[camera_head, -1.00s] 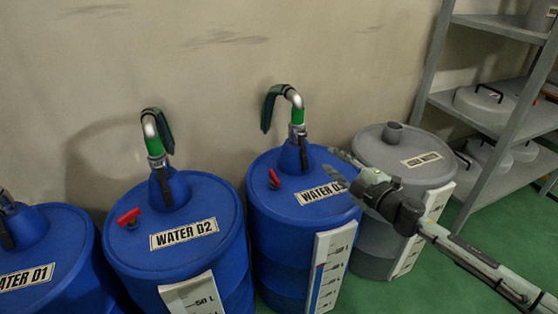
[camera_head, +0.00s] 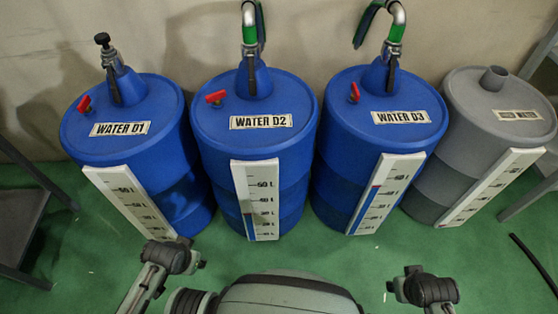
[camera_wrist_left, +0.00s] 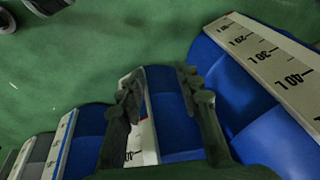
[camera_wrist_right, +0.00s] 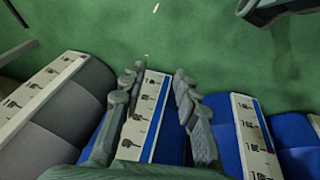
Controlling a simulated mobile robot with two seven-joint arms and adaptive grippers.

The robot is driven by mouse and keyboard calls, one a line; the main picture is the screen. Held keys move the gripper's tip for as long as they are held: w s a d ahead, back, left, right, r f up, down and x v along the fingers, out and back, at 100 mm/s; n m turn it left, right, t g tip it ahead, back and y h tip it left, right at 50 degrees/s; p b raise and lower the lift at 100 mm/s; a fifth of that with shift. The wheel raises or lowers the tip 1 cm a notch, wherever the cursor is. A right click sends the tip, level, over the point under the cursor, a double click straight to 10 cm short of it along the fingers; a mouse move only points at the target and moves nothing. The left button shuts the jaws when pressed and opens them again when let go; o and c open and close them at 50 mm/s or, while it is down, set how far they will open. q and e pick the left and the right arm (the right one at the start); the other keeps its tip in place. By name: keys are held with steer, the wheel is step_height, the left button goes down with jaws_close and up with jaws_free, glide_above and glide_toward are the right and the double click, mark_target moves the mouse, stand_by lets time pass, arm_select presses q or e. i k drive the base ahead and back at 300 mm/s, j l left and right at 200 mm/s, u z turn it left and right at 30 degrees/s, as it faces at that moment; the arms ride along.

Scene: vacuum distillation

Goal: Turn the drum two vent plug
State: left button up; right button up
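The blue drum WATER D2 (camera_head: 255,150) stands upright in the middle of the head view. Its red vent plug (camera_head: 216,97) sits on the left of its lid, beside the neck (camera_head: 254,75) with a green hose. My left gripper (camera_head: 172,258) is low in front of drums one and two, well away from the plug. In the left wrist view its two fingers (camera_wrist_left: 158,85) are apart with nothing held between them. My right gripper (camera_head: 425,287) is low at right. In the right wrist view its fingers (camera_wrist_right: 157,78) are apart and empty. Neither wrist view shows the red plug.
Blue drums WATER D1 (camera_head: 130,160) and WATER D3 (camera_head: 375,145) flank it, each with a red plug. A grey drum (camera_head: 490,130) stands at right. White level scales (camera_head: 256,200) lean on the fronts. Grey furniture (camera_head: 25,215) stands at left. Green floor lies clear in front.

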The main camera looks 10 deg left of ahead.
mark_target(215, 96)
steer(key=k+l, duration=0.15)
steer(key=k, duration=0.35)
steer(key=k+l, duration=0.15)
steer(key=k, duration=0.35)
steer(key=i+l, duration=0.25)
